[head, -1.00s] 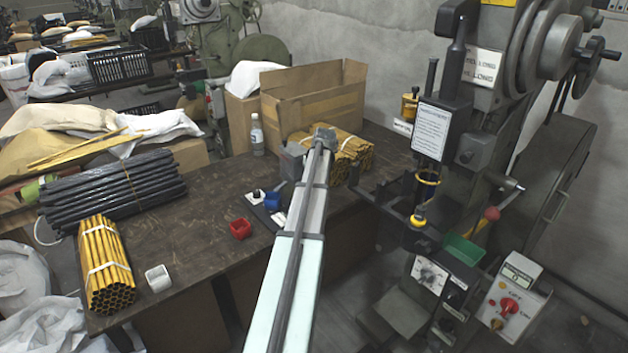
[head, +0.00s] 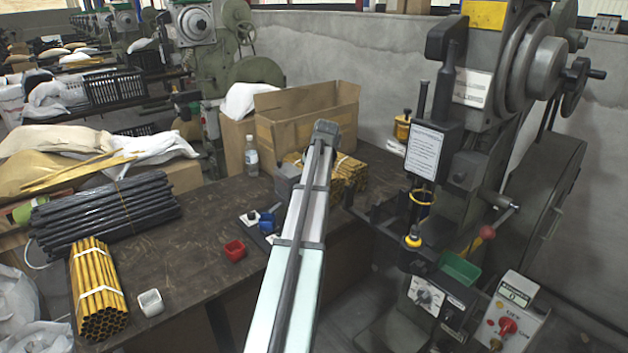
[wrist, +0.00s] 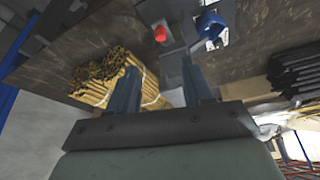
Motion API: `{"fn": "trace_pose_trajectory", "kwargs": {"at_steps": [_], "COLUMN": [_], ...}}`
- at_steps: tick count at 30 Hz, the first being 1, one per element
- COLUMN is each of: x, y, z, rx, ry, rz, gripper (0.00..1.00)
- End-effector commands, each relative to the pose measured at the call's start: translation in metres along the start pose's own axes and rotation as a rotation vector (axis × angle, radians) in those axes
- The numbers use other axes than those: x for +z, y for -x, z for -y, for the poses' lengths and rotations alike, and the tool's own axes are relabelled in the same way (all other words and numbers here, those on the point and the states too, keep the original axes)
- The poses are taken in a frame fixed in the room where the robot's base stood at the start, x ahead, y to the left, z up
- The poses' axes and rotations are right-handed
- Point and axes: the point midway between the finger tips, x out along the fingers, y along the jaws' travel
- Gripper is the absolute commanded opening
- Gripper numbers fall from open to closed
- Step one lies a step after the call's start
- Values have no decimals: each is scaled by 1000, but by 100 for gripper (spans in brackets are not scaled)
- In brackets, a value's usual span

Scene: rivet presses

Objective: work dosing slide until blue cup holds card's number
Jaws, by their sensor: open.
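The blue cup (head: 267,222) stands on the dark bench left of my arm, and it also shows in the wrist view (wrist: 210,25). What it holds cannot be seen. Beside it is a white piece with a dark top (head: 252,217). A grey box-like unit (head: 287,180) stands just behind, partly hidden by my arm; I cannot make out its slide. A small red part (wrist: 160,34) shows near the cup in the wrist view. No card number is readable. My gripper (wrist: 158,66) is open and empty, its fingers apart above the bench; the head view hides them.
Bundled brass tubes (head: 345,178) and a cardboard box (head: 300,125) lie behind my arm. The rivet press (head: 440,180) rises on the right.

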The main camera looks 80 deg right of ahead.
Motion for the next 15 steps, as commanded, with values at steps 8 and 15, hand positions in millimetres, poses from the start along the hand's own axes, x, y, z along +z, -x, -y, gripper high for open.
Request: {"fn": "trace_pose_trajectory", "kwargs": {"at_steps": [8, 15], "x": [2, 44], "y": [0, -11], "z": [-3, -26], "rx": [2, 5], "ry": [-4, -54], "rz": [0, 23], "gripper": [39, 16]}}
